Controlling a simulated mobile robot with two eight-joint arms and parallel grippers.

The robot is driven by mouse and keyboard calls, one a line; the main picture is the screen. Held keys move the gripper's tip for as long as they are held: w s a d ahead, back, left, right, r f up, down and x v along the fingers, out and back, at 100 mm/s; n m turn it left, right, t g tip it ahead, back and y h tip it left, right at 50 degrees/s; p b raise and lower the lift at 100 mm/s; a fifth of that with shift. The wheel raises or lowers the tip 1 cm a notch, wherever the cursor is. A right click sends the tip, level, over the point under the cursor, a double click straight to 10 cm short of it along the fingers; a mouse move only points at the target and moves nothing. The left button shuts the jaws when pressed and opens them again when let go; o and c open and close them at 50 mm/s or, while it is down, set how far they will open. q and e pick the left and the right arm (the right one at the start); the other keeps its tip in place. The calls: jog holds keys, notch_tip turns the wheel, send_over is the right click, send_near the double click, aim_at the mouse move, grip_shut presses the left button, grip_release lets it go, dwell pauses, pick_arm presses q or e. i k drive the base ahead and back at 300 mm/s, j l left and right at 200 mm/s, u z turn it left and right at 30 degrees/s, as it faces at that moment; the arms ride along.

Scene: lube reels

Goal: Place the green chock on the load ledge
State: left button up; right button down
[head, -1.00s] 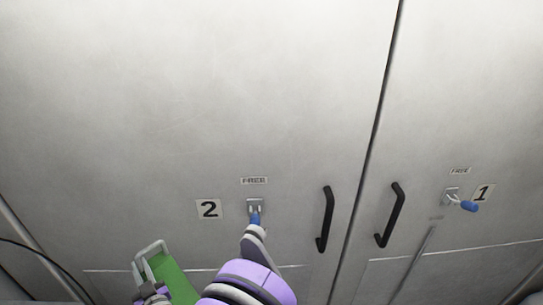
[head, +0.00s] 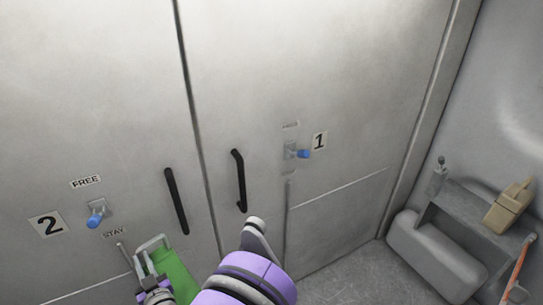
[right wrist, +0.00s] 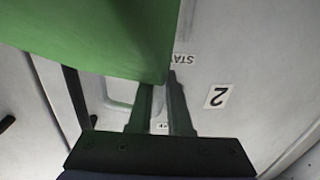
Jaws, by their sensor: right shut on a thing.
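The green chock (head: 172,276) is at the bottom of the head view, in front of the cabinet doors, with a grey metal loop handle (head: 150,244) at its upper end. My right gripper (head: 152,287) is shut on the chock, with its fingers partly hidden. In the right wrist view, the green chock (right wrist: 90,35) fills the upper left, close beyond the fingers (right wrist: 160,108). The exact grip point is unclear. A grey shelf-like ledge (head: 465,208) stands at the right wall; I cannot tell if it is the load ledge. My left gripper is not seen.
Two tall grey doors carry black handles (head: 240,182) (head: 176,200) and blue-tipped latches at 1 (head: 303,154) and 2 (head: 95,221). A tan block (head: 509,205) sits on the ledge. A rounded grey casing (head: 435,258) stands below it. Some floor (head: 345,268) is clear.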

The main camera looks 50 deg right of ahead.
aim_at(460, 199)
jog(key=l+z, duration=0.45)
jog(key=i+l+z, duration=0.15)
jog(key=l+z, duration=0.3)
jog(key=i+l+z, duration=0.15)
jog(key=l+z, duration=0.3)
